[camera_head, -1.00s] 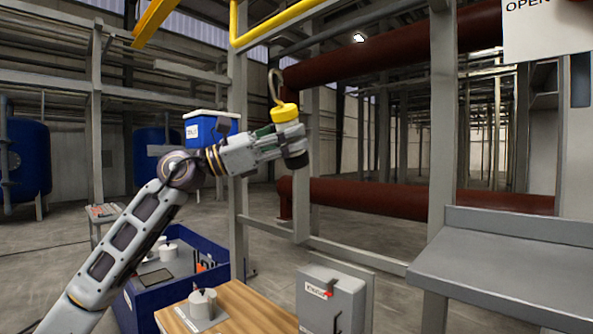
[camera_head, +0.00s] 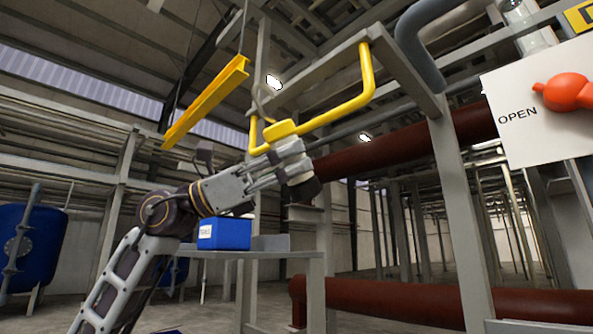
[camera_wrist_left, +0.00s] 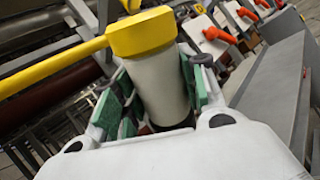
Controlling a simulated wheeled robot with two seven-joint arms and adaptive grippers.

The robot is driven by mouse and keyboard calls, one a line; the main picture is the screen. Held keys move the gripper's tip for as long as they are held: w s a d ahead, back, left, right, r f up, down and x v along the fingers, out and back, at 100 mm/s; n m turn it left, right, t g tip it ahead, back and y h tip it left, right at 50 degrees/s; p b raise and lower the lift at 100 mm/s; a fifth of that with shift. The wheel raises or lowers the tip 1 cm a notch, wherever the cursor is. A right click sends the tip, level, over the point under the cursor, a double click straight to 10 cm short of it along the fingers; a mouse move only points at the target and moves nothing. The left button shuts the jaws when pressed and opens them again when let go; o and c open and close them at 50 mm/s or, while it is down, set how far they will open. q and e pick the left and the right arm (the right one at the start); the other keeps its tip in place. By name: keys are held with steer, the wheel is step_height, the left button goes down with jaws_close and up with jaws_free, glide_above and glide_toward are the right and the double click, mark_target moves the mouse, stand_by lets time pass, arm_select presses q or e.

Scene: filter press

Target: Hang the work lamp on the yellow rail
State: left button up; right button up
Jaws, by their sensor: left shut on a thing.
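My left gripper (camera_head: 290,160) is shut on the work lamp, raised high near the yellow rail. The lamp's yellow cap (camera_head: 281,129) and its thin pale hook (camera_head: 261,103) stand above the fingers. In the left wrist view the lamp's white body (camera_wrist_left: 160,85) sits between the green finger pads. The yellow rail (camera_head: 352,104) is a bent round bar fixed to a grey frame. In the head view its lower run passes by the cap, and the hook overlaps its left end. I cannot tell whether hook and rail touch. My right gripper is out of view.
A yellow beam (camera_head: 205,103) hangs at upper left. A blue box (camera_head: 225,233) stands on a grey stand behind my arm. A sign marked OPEN (camera_head: 545,110) with a red handle is at right. Dark red pipes (camera_head: 400,302) run behind the grey frame.

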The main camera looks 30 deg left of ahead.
arm_select(q)
steer(key=shift+w+d+r, duration=0.1)
steer(key=shift+w+r, duration=0.05)
steer(key=shift+w, duration=0.1)
stand_by(0.3)
